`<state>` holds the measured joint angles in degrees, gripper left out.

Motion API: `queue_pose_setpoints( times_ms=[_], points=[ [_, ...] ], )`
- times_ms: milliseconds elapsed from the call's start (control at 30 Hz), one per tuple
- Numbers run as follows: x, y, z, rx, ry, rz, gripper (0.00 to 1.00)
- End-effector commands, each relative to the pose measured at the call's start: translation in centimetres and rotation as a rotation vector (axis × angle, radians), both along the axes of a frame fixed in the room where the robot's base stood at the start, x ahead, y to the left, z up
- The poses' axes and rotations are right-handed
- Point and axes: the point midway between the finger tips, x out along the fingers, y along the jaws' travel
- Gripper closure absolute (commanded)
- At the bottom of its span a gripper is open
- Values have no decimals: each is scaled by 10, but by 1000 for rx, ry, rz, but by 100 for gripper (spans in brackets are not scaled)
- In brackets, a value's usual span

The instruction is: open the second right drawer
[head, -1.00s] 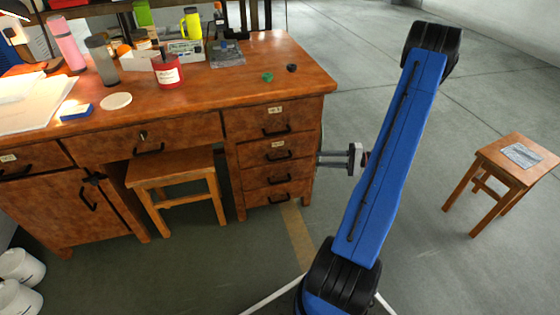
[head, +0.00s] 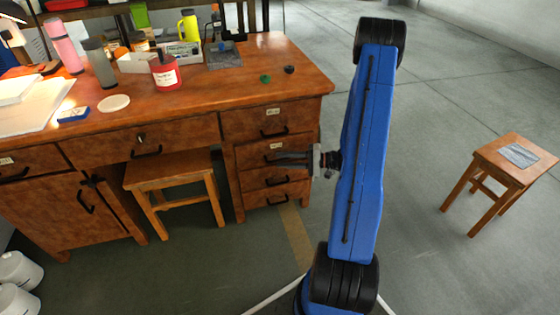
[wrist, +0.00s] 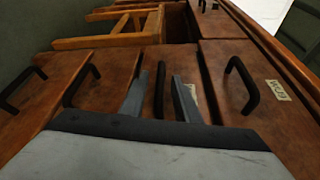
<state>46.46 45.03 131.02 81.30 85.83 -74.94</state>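The desk's right side has a column of wooden drawers with black handles. The second right drawer (head: 249,156) is shut, below the top right drawer (head: 240,122). My gripper (head: 285,158) is in front of it in the head view and hides its handle. In the wrist view, my gripper (wrist: 160,98) is open, with one finger on each side of the second drawer's black handle (wrist: 159,88). The handle lies between the fingers with gaps on both sides. I cannot tell how deep it sits between them.
The third drawer's handle (wrist: 80,86) and the top drawer's handle (wrist: 240,84) lie on either side of the fingers. A wooden stool (head: 168,168) stands under the desk. Another stool (head: 490,157) with a grey cloth is at the right. The floor between is clear.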

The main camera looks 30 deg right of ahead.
Motion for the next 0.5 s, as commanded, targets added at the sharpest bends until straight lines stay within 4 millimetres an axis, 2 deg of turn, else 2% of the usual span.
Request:
queue_pose_setpoints(
  times_ms=[200,500],
  points=[
    [10,13,-1,0,0,1,71],
    [12,15,-1,0,0,-1,71]
  ],
)
